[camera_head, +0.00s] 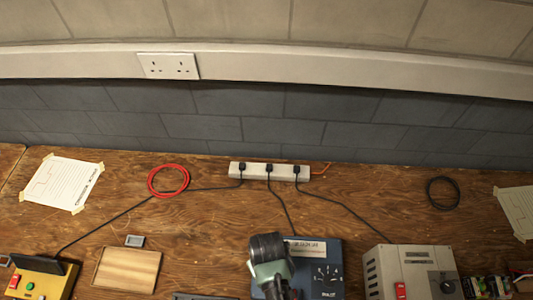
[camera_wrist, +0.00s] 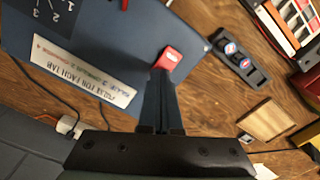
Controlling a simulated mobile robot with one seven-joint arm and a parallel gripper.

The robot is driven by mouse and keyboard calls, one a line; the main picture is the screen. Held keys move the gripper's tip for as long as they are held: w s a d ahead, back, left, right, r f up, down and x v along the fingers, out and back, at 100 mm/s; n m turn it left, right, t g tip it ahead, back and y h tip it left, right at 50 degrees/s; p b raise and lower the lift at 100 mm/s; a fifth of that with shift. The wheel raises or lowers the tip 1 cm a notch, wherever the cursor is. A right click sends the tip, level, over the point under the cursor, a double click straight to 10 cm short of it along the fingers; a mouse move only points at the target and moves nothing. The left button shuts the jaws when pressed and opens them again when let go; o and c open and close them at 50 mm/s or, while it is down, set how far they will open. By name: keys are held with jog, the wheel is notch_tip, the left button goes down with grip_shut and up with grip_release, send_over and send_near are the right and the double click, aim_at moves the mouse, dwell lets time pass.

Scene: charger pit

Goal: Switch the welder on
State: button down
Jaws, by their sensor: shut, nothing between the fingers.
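The blue box (camera_head: 325,262), whose pale label (camera_wrist: 85,75) seems to read "pulse for each tab", looks like the welder. It has a numbered dial (camera_wrist: 50,12). Its red rocker switch (camera_wrist: 170,56) shows in the wrist view, but my arm hides it in the head view. My gripper (camera_wrist: 162,76) is shut and empty, with its fingertips right at the near edge of the switch. I cannot tell whether they touch it, or which way the rocker is set.
A white power strip (camera_head: 262,171) with three black plugs lies behind. A grey box (camera_head: 408,262) with a red switch stands right, a yellow box (camera_head: 45,280) far left. A wooden block (camera_head: 127,268) and a dark strip (camera_wrist: 238,58) lie nearby. A red cable coil (camera_head: 168,181) lies at left.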

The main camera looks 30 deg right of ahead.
jog(key=shift+f, duration=0.25)
jog(key=shift+r, duration=0.15)
notch_tip(320, 180, up, 7)
jog(key=p, duration=0.7)
dwell(0.5)
